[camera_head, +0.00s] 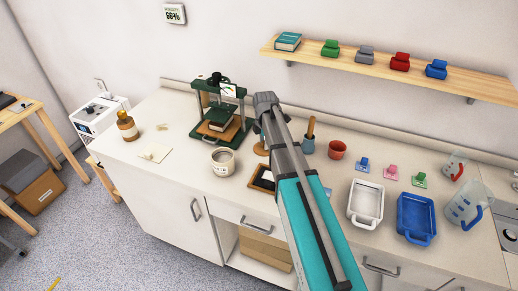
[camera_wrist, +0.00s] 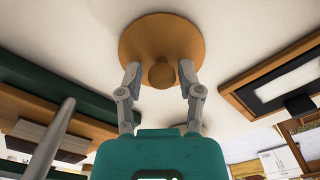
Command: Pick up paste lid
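The paste lid (camera_wrist: 160,35), a round wooden disc with a small knob (camera_wrist: 162,74), lies on the pale counter in the wrist view. My gripper (camera_wrist: 160,68) is open, with one finger on each side of the knob and small gaps showing between. I cannot tell how far the fingertips are above the disc. In the head view the lid (camera_head: 261,149) shows only in part beside my arm, which hides the rest. A white lettered paste jar (camera_head: 222,161) stands open to its left.
A green press (camera_head: 218,115) stands behind the jar. A dark wood-framed tray (camera_head: 262,179) lies in front of the lid. A blue-grey pot with a wooden handle (camera_head: 308,146) and a red cup (camera_head: 337,150) are to the right. White (camera_head: 366,204) and blue (camera_head: 416,218) trays lie farther right.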

